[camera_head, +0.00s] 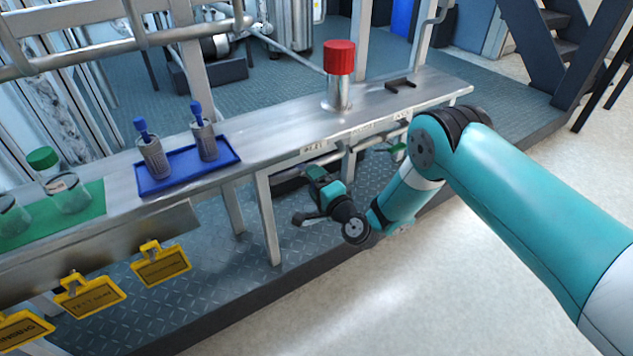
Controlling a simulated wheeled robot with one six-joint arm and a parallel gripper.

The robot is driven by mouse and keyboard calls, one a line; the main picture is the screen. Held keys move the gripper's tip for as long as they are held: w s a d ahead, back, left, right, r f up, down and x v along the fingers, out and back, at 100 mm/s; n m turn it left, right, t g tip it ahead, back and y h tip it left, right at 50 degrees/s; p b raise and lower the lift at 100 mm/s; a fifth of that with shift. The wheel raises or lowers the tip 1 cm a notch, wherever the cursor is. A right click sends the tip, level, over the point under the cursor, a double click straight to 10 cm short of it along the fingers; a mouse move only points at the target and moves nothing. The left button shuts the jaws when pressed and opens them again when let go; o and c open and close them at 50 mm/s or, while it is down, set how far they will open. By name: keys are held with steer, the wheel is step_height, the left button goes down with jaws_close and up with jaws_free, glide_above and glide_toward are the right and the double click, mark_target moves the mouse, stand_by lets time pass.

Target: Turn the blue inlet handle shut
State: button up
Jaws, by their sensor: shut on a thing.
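My gripper (316,174) is under the front edge of the steel bench, just below a small label (313,148) that seems to read INLET. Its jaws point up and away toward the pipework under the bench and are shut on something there. The blue inlet handle cannot be made out clearly; it is mostly hidden by my gripper and the bench edge, and its angle cannot be told. A green handle (397,148) shows farther right under the same edge, apart from my gripper.
The steel bench (285,135) carries a blue tray (170,187) with two grey bottles, a red-capped cylinder (339,75), a dark bracket (400,85) and glass bottles on a green mat (95,197). Yellow tags (160,264) hang at the left front. A bench leg (268,220) stands left of my gripper.

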steer(key=shift+w+d+m, duration=0.1)
steer(key=shift+d+m, duration=0.05)
steer(key=shift+m, duration=0.45)
steer(key=o, duration=0.9)
steer(key=shift+c, duration=0.2)
steer(key=shift+o, duration=0.4)
steer(key=p+v, duration=0.1)
steer(key=p, duration=0.1)
steer(key=p+v, duration=0.2)
steer(key=p, duration=0.1)
steer(key=shift+r, duration=0.35)
